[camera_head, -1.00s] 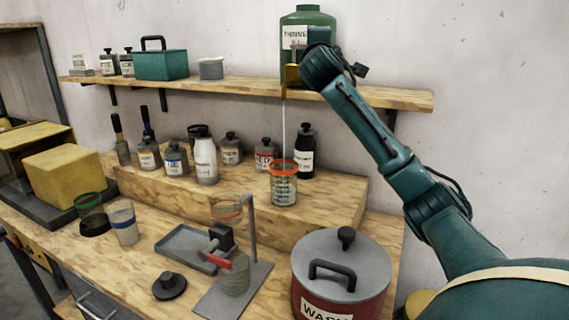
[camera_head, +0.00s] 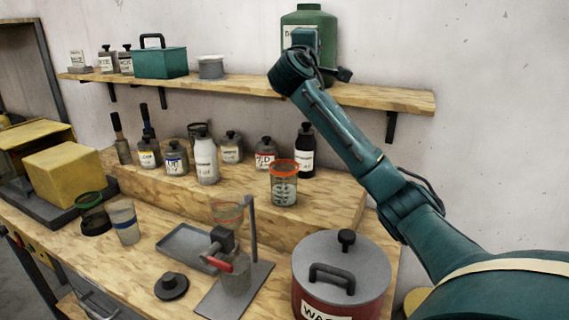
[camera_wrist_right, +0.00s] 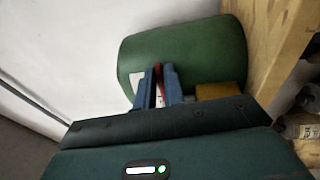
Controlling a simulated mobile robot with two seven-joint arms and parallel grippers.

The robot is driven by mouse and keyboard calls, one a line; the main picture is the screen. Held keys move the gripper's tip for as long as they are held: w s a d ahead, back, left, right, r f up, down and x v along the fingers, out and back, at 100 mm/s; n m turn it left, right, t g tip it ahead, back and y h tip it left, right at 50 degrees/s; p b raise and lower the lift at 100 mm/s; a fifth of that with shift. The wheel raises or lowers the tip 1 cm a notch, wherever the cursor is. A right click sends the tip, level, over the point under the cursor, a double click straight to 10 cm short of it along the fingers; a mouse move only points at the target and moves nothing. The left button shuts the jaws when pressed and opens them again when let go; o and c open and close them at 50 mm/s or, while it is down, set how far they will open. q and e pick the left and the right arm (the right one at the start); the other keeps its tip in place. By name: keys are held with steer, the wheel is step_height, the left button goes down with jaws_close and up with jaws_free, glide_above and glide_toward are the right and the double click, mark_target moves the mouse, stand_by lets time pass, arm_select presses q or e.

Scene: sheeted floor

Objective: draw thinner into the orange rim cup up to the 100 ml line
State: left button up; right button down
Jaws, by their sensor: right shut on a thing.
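The green thinner container (camera_head: 322,22) stands on the wall shelf; it also shows in the right wrist view (camera_wrist_right: 190,50). My right gripper (camera_wrist_right: 163,72) is shut on a thin red piece (camera_wrist_right: 158,82), apparently the tap's handle, against the container's front. A brass-coloured tap part (camera_wrist_right: 221,91) shows beside the fingers. In the head view my wrist hides the tap and fingers. The orange rim cup (camera_head: 284,188) stands upright on the raised wooden step below, with dark markings. No stream shows above it now; I cannot read its liquid level. My left gripper is not in view.
Several labelled bottles (camera_head: 205,160) stand left of the cup on the step. A red waste pot (camera_head: 335,275) with grey lid stands in front. A stand with a cup (camera_head: 232,282), a grey tray (camera_head: 185,245) and two more cups are on the bench.

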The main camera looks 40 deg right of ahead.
steer(key=shift+a+r, duration=0.1)
steer(key=shift+r, duration=0.2)
steer(key=shift+a+f+m+g+h+p, duration=0.1)
steer(key=shift+a+m+g+h+p, duration=0.25)
steer(key=shift+m+g+h+p, duration=0.5)
steer(key=shift+b, duration=0.3)
steer(key=c, duration=1.4)
jaws_free()
steer(key=shift+w+a+f, duration=0.1)
